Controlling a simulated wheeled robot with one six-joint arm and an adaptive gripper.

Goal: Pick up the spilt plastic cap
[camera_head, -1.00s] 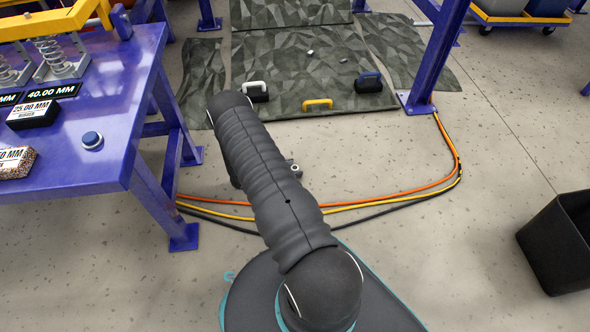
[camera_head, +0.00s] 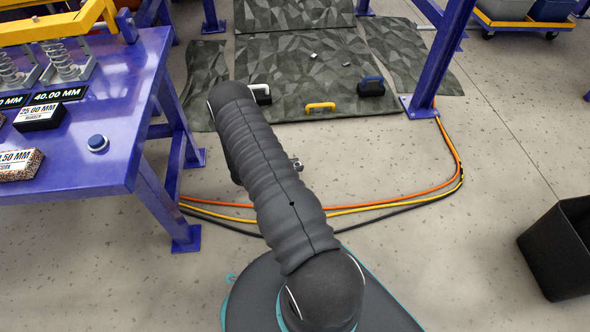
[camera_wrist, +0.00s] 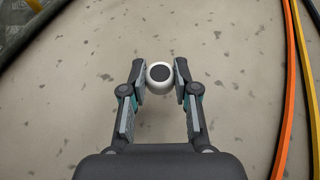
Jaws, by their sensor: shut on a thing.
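The plastic cap (camera_wrist: 159,77) is a small round white piece with a dark round top face. In the wrist view it sits between the two fingertips of my gripper (camera_wrist: 160,83), which touch it from both sides. My gripper is shut on the cap, over bare speckled floor. I cannot tell exactly how high it is above the floor. In the head view my arm hides the cap and most of the gripper.
Orange, yellow and black cables (camera_head: 400,203) curve across the floor. A black bin (camera_head: 560,255) stands at right. Handled blocks lie on the mat.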

